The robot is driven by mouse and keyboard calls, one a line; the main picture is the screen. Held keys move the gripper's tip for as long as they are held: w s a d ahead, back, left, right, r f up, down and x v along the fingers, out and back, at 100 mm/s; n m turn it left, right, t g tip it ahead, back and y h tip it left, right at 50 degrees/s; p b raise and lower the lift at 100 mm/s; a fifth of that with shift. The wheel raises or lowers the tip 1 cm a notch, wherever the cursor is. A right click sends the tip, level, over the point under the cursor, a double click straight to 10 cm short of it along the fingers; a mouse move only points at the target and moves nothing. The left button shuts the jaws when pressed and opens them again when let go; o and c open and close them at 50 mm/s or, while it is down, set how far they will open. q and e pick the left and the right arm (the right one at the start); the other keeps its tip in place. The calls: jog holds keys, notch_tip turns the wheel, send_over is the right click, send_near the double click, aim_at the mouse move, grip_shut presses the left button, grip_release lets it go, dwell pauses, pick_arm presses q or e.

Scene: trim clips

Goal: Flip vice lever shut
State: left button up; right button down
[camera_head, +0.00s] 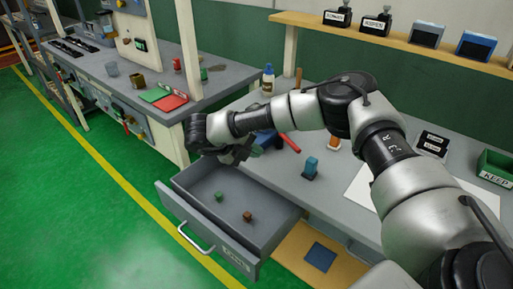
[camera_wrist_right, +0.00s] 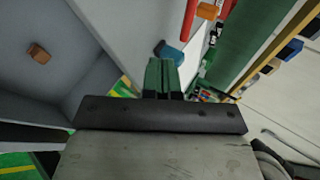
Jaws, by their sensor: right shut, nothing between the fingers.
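A blue vice (camera_head: 263,141) sits on the bench near its left front part, partly hidden behind my right gripper. A red lever (camera_head: 289,143) sticks out beside it to the right, slanting over the bench top. My right gripper (camera_head: 236,153) is shut and empty, over the back of the open drawer and close to the vice. In the right wrist view its fingers (camera_wrist_right: 163,78) are together. That view also shows a blue piece (camera_wrist_right: 168,53) and a red bar (camera_wrist_right: 190,19) beyond the fingertips; contact cannot be told. My left gripper is not in view.
The open grey drawer (camera_head: 174,205) holds a green cube (camera_head: 219,197) and a brown cube (camera_head: 247,216). A blue block piece (camera_head: 311,168) stands on the bench (camera_head: 280,183) to the right. A white sheet (camera_head: 360,187) and a green bin (camera_head: 497,170) lie farther right.

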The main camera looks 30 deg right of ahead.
jog(key=p+x, duration=0.1)
jog(key=x, duration=0.6)
jog(key=shift+d, duration=0.25)
jog(key=shift+s+d+r+p, duration=0.15)
jog(key=shift+d+p, duration=0.2)
jog(key=shift+d, duration=0.25)
jog(key=shift+w+d+r+p, duration=0.1)
jog(key=shift+d+r+p, duration=0.15)
jog(key=shift+d, duration=0.35)
jog(key=shift+s+d, duration=0.1)
jog(key=shift+d, duration=0.5)
jog(key=shift+s+d+r+n+t+p, duration=0.15)
jog(key=shift+d+n+t+p, duration=0.35)
jog(key=shift+d+p, duration=0.15)
jog(key=shift+a, duration=0.1)
